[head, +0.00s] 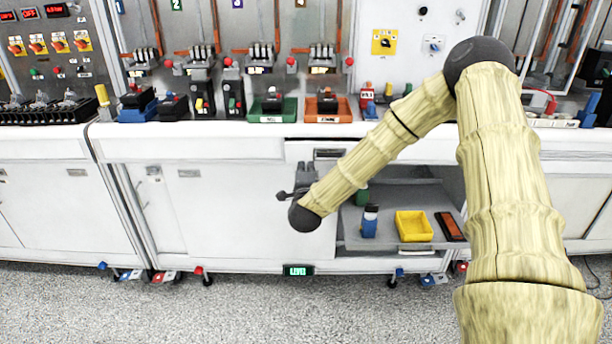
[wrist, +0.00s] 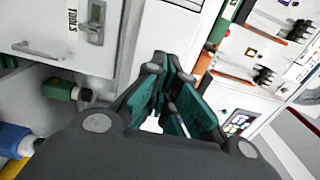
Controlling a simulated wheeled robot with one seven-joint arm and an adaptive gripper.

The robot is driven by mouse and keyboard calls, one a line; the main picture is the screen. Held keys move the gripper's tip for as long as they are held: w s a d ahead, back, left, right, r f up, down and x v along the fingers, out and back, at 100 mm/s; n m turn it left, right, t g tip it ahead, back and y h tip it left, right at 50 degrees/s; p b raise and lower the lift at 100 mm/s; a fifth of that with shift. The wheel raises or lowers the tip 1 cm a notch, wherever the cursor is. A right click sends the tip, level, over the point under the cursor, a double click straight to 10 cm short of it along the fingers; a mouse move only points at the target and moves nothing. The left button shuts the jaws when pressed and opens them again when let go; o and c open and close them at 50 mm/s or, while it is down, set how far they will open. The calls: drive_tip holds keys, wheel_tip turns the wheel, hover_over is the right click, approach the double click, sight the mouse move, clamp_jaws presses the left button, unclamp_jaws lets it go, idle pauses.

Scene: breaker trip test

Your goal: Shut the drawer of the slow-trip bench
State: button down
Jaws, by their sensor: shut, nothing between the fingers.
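The bench's white drawer front (head: 300,150) sits just under the worktop in the head view, partly hidden behind my arm. A grey fitting (head: 328,154) shows on it. In the wrist view a white front (wrist: 60,40) carries a bar handle, a grey latch and a label reading TOOLS. I cannot tell how far the drawer stands out. My gripper (head: 306,172) is in front of the bench, near the drawer's left part. In the wrist view its teal-padded fingers (wrist: 168,75) are shut and empty. Contact with the drawer cannot be made out.
A green tray (head: 273,117) and an orange tray (head: 328,117) stand on the worktop. The speckled floor (head: 220,310) in front is clear.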

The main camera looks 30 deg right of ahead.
sight(306, 155)
drive_tip(key=shift+x, duration=3)
